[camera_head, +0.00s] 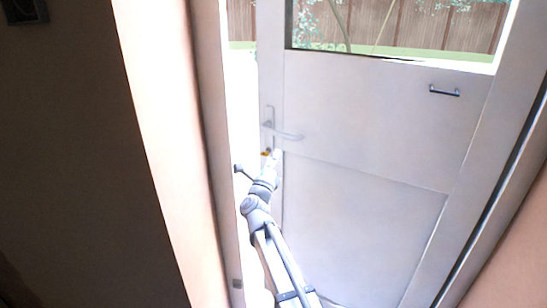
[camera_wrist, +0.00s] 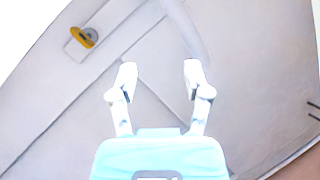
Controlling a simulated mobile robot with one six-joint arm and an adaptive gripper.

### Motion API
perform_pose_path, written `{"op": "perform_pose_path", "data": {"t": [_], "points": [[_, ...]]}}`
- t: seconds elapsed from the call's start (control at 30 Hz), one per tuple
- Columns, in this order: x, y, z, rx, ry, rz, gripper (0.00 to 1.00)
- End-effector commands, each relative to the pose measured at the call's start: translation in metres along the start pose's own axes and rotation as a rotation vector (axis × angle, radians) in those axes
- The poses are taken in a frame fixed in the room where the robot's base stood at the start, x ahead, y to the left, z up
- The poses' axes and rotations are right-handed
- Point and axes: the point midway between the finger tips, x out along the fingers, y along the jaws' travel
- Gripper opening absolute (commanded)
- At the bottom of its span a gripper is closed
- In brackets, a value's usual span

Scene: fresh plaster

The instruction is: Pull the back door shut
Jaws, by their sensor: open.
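The back door (camera_head: 360,115) is white with a window in its upper part. It stands ajar, with a bright gap between its left edge and the frame. A grey lever handle (camera_head: 284,134) is near its left edge, with a brass-coloured lock piece below it; this lock (camera_wrist: 84,38) also shows in the wrist view. My gripper (camera_head: 273,157) is just below the lever. In the wrist view my gripper (camera_wrist: 159,78) has its fingers apart with nothing between them. A blurred pale bar, likely the lever (camera_wrist: 184,28), lies beyond the fingertips. I see no contact.
The pinkish door frame (camera_head: 175,150) stands close on the left, beside my arm. A small dark bar handle (camera_head: 444,91) is on the door's upper right. A dark wall (camera_head: 70,170) fills the far left. A wooden fence (camera_head: 400,25) shows outside through the window.

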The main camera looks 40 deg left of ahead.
Motion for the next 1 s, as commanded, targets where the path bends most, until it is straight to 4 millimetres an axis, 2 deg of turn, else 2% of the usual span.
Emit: {"op": "perform_pose_path", "data": {"t": [0.7,1.0], "points": [[-0.044,-0.002,0.003,-0.002,-0.014,0.007,0.62],[-0.056,-0.003,0.002,-0.001,-0.010,0.005,0.62]]}}
